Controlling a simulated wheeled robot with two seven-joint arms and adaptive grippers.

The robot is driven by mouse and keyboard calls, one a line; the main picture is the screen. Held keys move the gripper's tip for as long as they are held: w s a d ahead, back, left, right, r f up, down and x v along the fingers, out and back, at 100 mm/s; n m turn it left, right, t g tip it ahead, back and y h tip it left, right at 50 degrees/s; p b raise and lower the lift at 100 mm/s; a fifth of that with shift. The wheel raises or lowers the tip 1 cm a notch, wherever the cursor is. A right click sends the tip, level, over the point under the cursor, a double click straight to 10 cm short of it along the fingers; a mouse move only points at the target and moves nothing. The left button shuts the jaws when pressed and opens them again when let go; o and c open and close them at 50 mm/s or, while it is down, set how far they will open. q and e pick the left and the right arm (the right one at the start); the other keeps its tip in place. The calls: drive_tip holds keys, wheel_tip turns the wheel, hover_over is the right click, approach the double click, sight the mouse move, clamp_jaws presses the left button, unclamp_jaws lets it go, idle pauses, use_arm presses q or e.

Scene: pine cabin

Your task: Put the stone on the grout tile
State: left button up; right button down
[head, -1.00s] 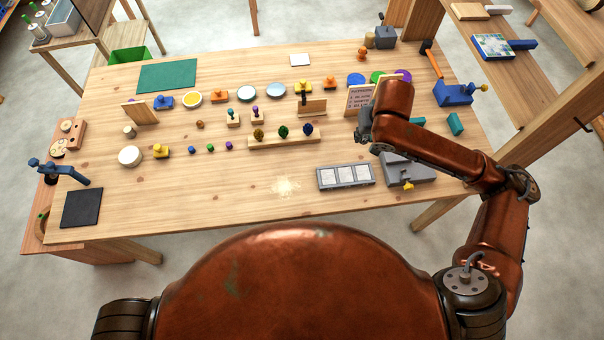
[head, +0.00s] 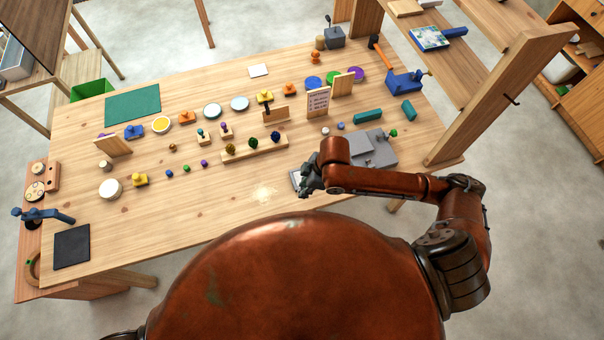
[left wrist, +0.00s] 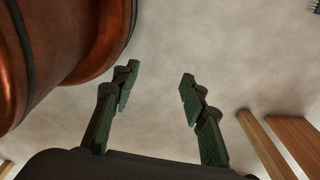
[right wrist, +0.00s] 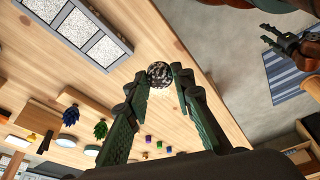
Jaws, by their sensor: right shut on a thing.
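The stone (right wrist: 159,74) is a small round, black-and-white speckled thing at the fingertips of my right gripper (head: 308,184) in the right wrist view. That gripper is shut on it, near the table's front edge, beside a grey tray with speckled pale panels (right wrist: 103,50). My arm hides most of this tray in the head view. My left gripper (left wrist: 159,86) is open and empty over the floor, outside the head view.
A grey stepped block (head: 372,150) stands right of my right gripper. A wooden stand (head: 255,149) with several dark pieces is behind it. A sign (head: 317,103) and upright boards stand farther back. The front left tabletop is mostly clear, with a black slab (head: 72,246) at the corner.

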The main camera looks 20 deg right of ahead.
drive_tip(key=w+d+f, duration=0.1)
drive_tip(key=w+f, duration=0.2)
drive_tip(key=w, duration=0.4)
hover_over(299, 177)
drive_tip(key=s+d, duration=0.1)
wheel_tip(299, 177, down, 5)
drive_tip(key=shift+s+r, duration=0.15)
use_arm(q)
drive_tip(key=shift+w+r+p, duration=0.5)
drive_tip(key=shift+w+r, duration=0.1)
drive_tip(key=shift+w, duration=0.05)
use_arm(e)
drive_tip(key=shift+w+d+f, duration=0.1)
drive_tip(key=shift+w+f, duration=0.1)
drive_tip(key=shift+f, duration=0.8)
drive_tip(key=shift+w+f, duration=0.15)
drive_tip(key=shift+f, duration=0.8)
drive_tip(key=shift+f, duration=0.1)
